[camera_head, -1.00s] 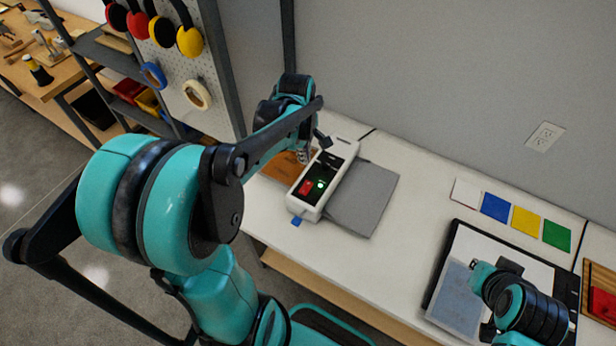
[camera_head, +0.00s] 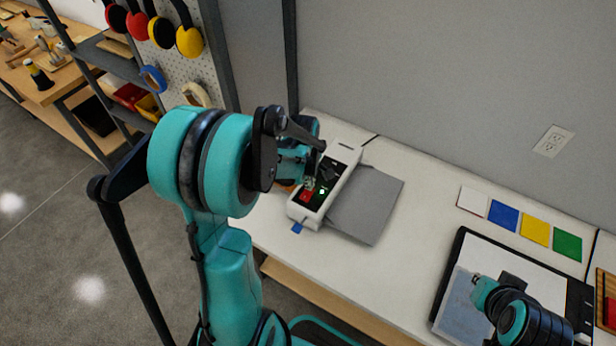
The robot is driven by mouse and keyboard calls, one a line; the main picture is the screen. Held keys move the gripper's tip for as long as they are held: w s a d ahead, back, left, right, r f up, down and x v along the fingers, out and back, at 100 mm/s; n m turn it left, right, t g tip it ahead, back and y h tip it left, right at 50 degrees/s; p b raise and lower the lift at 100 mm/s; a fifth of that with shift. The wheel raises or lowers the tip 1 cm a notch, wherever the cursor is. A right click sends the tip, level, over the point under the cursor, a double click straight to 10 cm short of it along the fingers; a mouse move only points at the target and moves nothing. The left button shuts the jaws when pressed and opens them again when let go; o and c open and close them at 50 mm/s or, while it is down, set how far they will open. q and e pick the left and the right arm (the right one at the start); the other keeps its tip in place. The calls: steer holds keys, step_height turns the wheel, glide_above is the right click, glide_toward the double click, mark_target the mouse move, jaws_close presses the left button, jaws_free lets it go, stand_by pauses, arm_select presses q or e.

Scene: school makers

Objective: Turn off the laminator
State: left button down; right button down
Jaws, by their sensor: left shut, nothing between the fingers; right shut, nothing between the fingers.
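The laminator (camera_head: 347,157) is a long white machine with a black top panel, lying at an angle on the white bench. A red switch (camera_head: 306,196) sits near the front end of the panel, and a small green light (camera_head: 322,191) glows beside it. My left gripper (camera_head: 310,184) is shut and empty, with its tips low over the panel just behind the red switch. I cannot tell whether they touch it. My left wrist hides part of the panel. My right gripper (camera_head: 476,281) is shut and empty over the paper trimmer (camera_head: 461,248) at the lower right.
A grey sheet (camera_head: 368,205) lies against the laminator's right side. A blue tab (camera_head: 297,228) sticks out at its front. White, blue, yellow and green cards (camera_head: 535,229) lie along the wall. The white bench (camera_head: 410,240) is clear between sheet and trimmer.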

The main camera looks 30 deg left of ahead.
mark_target(307, 194)
arm_select(q)
steer(key=shift+w+f, duration=0.1)
steer(key=shift+f, duration=0.7)
steer(key=shift+w+f+b, duration=0.1)
steer(key=shift+f+b, duration=0.3)
steer(key=shift+b, duration=0.2)
steer(key=shift+r, duration=0.1)
